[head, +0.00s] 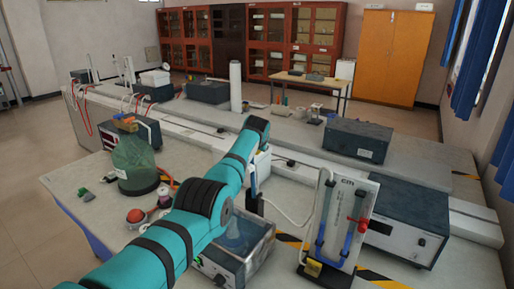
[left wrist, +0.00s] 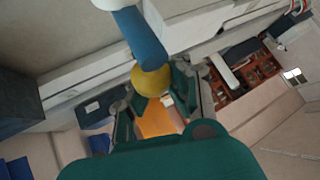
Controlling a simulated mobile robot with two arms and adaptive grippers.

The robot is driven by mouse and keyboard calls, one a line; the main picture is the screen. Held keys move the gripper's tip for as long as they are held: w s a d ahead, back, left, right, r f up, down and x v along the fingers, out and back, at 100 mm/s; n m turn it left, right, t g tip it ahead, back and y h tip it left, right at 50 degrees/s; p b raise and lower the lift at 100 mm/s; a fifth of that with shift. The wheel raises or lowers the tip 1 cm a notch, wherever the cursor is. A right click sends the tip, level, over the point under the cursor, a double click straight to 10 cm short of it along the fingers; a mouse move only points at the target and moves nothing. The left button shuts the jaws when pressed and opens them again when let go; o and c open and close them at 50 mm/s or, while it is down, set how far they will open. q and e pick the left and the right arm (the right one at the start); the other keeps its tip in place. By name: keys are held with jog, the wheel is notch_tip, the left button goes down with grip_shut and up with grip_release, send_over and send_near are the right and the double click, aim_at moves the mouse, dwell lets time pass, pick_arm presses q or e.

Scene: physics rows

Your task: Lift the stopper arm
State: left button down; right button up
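My left arm reaches across the bench in the head view, from the lower left to the middle. Its gripper is mostly hidden there behind the arm. In the left wrist view my left gripper (left wrist: 157,88) has its two fingers spread apart. A yellow ball (left wrist: 149,79) shows between or just beyond the fingertips, at the end of a blue cylinder (left wrist: 142,40); I cannot tell whether a finger touches it. I cannot make out for certain which part is the stopper arm; the ball and cylinder are hidden in the head view. My right gripper is not in view.
A tube board with blue liquid and a red clamp (head: 358,222) stands right of my arm, beside a grey instrument box (head: 408,215). A grey device (head: 232,258) sits close under the arm. A green glass jar (head: 134,160) stands left. Striped tape crosses the bench.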

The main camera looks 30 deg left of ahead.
pick_arm(q)
jog(key=shift+s+d+f, duration=0.1)
jog(key=shift+d+f, duration=0.4)
jog(key=shift+f, duration=0.2)
dwell(0.7)
jog(key=c, duration=1)
grip_release()
jog(key=shift+w+d+r, duration=0.1)
jog(key=shift+w+d, duration=0.15)
jog(key=shift+a+r, duration=0.1)
jog(key=shift+r, duration=0.05)
jog(key=shift+a+r, duration=0.15)
jog(key=shift+s+r, duration=0.1)
jog(key=v, duration=1.1)
jog(key=shift+s+d+r, duration=0.15)
jog(key=shift+s+d, duration=0.05)
jog(key=shift+d, duration=0.1)
jog(key=shift+c, duration=0.2)
